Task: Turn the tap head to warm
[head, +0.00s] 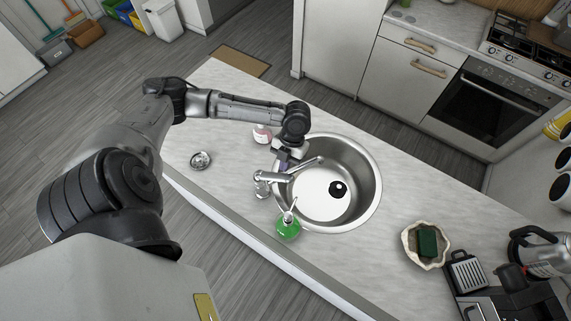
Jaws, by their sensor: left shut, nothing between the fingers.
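The chrome tap (264,187) stands on the worktop at the near left rim of the round steel sink (372,190). Its slim head lever (307,163) points up and right over the bowl. My left gripper (284,168) reaches down from the far side and is shut with nothing held. Its fingertips are close beside the tap head, partly overlapping it in the picture; I cannot tell whether they touch. My right gripper does not show.
A green soap bottle (288,229) stands just in front of the tap, and a pinkish bottle (262,134) behind my gripper. A small metal dish (201,160) lies left. A shell dish (408,236) with a green sponge (428,241) is right of the sink.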

